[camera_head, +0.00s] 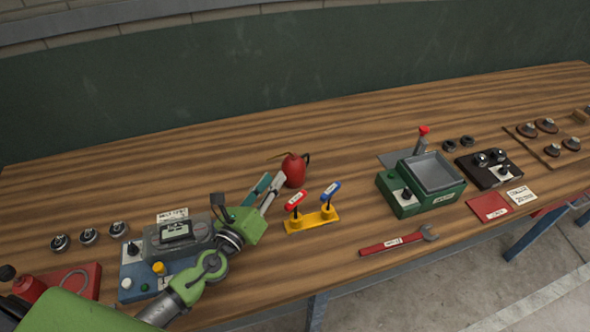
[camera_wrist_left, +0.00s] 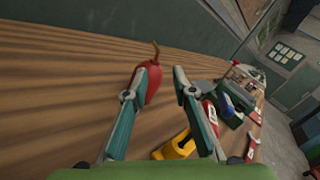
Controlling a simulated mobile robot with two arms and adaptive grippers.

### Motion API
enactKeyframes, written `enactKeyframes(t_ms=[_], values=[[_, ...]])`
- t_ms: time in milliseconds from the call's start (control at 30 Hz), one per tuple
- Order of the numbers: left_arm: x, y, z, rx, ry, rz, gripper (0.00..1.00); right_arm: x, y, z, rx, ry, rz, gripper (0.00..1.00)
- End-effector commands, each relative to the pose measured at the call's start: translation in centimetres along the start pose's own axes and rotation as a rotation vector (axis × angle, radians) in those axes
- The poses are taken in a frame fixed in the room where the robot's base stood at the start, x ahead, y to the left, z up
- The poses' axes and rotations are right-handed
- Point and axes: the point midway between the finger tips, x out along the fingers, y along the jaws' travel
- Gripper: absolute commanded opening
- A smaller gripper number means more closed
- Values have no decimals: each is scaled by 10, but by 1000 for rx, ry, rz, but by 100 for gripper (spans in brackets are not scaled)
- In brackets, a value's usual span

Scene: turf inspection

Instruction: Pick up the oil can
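The oil can (camera_head: 294,170) is small and red with a thin spout, standing upright on the wooden bench near the middle. My left gripper (camera_head: 275,178) reaches toward it from the left, fingers apart and nothing between them. In the head view the fingertips are just left of the can. In the left wrist view the oil can (camera_wrist_left: 153,82) shows beyond the left finger, which partly covers it; the right finger is clear of it. I cannot tell whether a finger touches the can. My right gripper is not in view.
A yellow holder (camera_head: 312,220) with red and blue T-handles stands close to the left gripper. A green tray device (camera_head: 425,181) and a red wrench (camera_head: 392,243) are to the right. A blue-based meter (camera_head: 140,275) is under the left arm. Bench behind the can is clear.

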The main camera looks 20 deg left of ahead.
Motion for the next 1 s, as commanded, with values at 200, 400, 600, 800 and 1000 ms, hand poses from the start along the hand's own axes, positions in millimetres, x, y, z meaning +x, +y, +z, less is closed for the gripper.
enactKeyframes(t_ms=[200,400,600,800,1000], values=[[41,-1,2,-2,-2,0,25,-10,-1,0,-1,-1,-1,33],[60,-1,1,-2,0,-1,25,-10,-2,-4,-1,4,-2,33],[74,2,1,-1,-1,0,25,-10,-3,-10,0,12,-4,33],[102,7,1,-1,-1,0,25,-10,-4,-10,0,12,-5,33],[114,7,0,-2,1,0,25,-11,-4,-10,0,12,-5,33]])
